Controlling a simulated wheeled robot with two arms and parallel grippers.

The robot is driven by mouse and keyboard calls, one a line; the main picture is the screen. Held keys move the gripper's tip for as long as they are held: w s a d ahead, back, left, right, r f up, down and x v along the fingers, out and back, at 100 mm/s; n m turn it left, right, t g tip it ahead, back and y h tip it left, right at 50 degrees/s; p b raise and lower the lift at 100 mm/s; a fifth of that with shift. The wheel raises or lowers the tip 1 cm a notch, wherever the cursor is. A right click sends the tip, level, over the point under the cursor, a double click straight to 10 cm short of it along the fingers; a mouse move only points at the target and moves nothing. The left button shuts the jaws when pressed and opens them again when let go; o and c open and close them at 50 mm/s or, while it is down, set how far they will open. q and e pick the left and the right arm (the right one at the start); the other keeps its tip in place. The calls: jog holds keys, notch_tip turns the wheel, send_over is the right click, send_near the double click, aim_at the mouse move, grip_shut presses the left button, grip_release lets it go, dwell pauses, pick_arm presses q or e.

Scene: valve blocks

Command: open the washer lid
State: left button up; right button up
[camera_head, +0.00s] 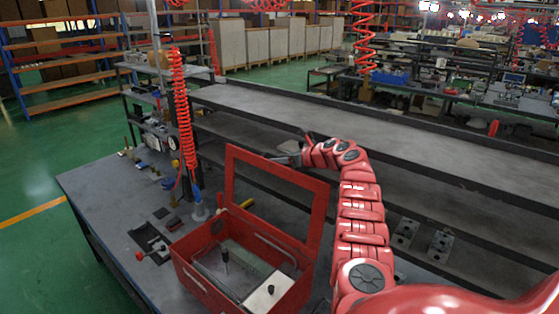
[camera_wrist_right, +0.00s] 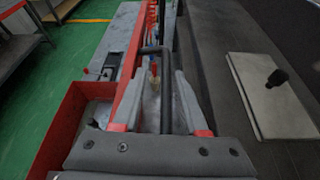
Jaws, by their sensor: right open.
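The red washer box (camera_head: 192,283) stands on the grey workbench at the lower middle of the head view. Its red frame lid (camera_head: 318,207) stands raised along the box's far side, with the box's inside in view. My right gripper (camera_head: 285,158) is open, by the lid's top edge. In the right wrist view, the gripper's two grey fingers (camera_wrist_right: 163,95) are spread, with a dark bent bar (camera_wrist_right: 160,52) running between them. The red lid edge (camera_wrist_right: 128,88) lies just left of the fingers. I cannot tell whether they touch it. My left gripper is not in view.
A black-handled piece (camera_head: 225,256) and a light block with a black knob (camera_head: 260,299) are inside the box. A red coiled hose (camera_head: 183,110) hangs behind it. A long grey shelf bench (camera_head: 400,135) runs behind the lid.

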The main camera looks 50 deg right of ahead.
jog(key=shift+r, duration=0.1)
jog(key=shift+s+d+r+b, duration=0.2)
jog(key=shift+s+b, duration=0.2)
jog(key=shift+s, duration=0.25)
jog(key=b+v, duration=0.6)
jog(key=v, duration=1)
jog(key=shift+a, duration=0.2)
